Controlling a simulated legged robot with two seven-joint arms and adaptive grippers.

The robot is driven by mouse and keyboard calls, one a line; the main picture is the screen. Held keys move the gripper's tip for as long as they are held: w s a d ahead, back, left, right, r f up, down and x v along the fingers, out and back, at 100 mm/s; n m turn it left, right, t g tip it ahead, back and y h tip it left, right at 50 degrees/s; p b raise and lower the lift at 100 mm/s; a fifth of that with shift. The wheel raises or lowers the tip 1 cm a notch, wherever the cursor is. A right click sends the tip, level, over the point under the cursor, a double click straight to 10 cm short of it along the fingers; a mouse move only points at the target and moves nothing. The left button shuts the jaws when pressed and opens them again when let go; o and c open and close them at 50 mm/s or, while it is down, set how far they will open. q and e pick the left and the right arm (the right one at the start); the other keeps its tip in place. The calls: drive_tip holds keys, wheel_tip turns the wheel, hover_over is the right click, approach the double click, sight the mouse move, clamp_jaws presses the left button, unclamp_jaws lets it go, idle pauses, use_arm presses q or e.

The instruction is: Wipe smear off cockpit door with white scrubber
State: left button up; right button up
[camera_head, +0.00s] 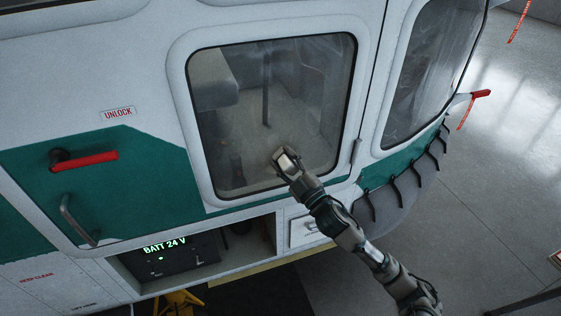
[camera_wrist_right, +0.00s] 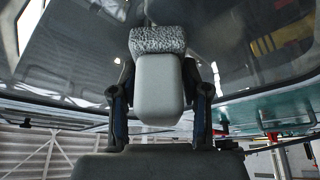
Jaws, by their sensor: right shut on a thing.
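The cockpit door (camera_head: 185,100) is white and green with a large window (camera_head: 230,110). My right gripper (camera_head: 287,162) is in front of the lower right part of this window. In the right wrist view my right gripper (camera_wrist_right: 160,105) is shut on the white scrubber (camera_wrist_right: 158,88), with one finger on each side of it. The scrubber's rough grey-white end (camera_wrist_right: 157,40) points away from the gripper, toward the glass. I cannot tell whether it touches the glass. I cannot make out a distinct smear. My left gripper is not in view.
A red handle (camera_head: 84,161) and a grey grab handle (camera_head: 76,222) stick out at the left of the door. Below is an open bay with a lit battery panel (camera_head: 165,256). A red-tipped probe (camera_head: 480,94) juts out at the right. Open floor (camera_head: 500,180) lies to the right.

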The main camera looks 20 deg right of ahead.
sight(295, 166)
drive_tip(key=shift+d, duration=1.2)
drive_tip(key=shift+s, duration=2.9)
drive_tip(key=shift+d, duration=0.1)
drive_tip(key=shift+s, duration=1.55)
drive_tip(key=shift+f, duration=0.1)
